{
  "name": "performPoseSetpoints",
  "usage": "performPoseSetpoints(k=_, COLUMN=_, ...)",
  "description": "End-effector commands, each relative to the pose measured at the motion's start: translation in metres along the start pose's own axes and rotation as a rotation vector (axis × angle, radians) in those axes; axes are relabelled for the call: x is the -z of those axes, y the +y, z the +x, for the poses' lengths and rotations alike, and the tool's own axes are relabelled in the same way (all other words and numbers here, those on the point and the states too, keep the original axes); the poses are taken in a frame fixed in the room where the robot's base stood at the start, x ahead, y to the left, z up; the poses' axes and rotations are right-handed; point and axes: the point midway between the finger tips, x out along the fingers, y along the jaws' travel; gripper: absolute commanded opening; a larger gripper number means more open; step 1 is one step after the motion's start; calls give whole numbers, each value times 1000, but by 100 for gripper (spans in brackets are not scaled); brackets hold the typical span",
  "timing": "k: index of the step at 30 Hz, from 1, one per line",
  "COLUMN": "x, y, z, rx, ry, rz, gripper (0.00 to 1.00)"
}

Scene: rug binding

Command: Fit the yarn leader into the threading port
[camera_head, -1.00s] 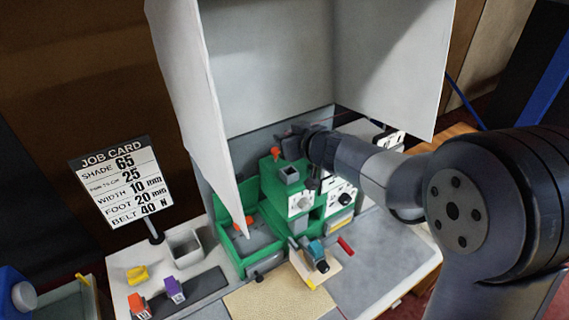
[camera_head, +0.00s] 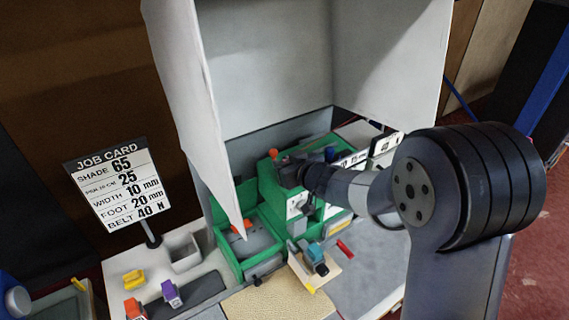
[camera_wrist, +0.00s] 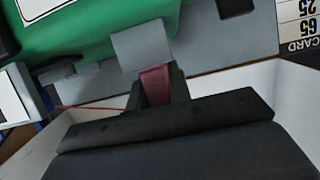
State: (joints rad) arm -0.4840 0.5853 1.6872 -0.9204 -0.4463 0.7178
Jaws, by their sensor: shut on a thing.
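My gripper (camera_wrist: 158,88) is shut on a dark red piece (camera_wrist: 155,84), which I take to be the yarn leader. A thin red strand (camera_wrist: 90,108) runs off to its left. In the head view my gripper (camera_head: 287,172) is at the upper part of the green machine (camera_head: 250,194), and the held piece cannot be made out there. A grey block (camera_wrist: 143,42) sits just beyond the fingertips in the wrist view, against the green surface. I cannot tell whether it is the threading port, or whether the leader touches it. The port is not clearly visible in the head view.
White panels (camera_head: 180,70) stand at the left and back of the machine. A job card (camera_head: 117,185) stands on a post at left. An open grey bin (camera_head: 183,252), a yellow piece (camera_head: 134,279) and a purple piece (camera_head: 171,292) are front left. A red rod (camera_head: 345,248) lies at right.

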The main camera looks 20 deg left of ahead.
Motion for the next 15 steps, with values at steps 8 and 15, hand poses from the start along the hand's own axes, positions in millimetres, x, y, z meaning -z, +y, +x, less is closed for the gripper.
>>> performPoseSetpoints(k=8, x=-2, y=0, z=1, rx=0, ry=0, rz=0, gripper=32)
performPoseSetpoints(k=15, x=-2, y=0, z=1, rx=0, ry=0, rz=0, gripper=41)
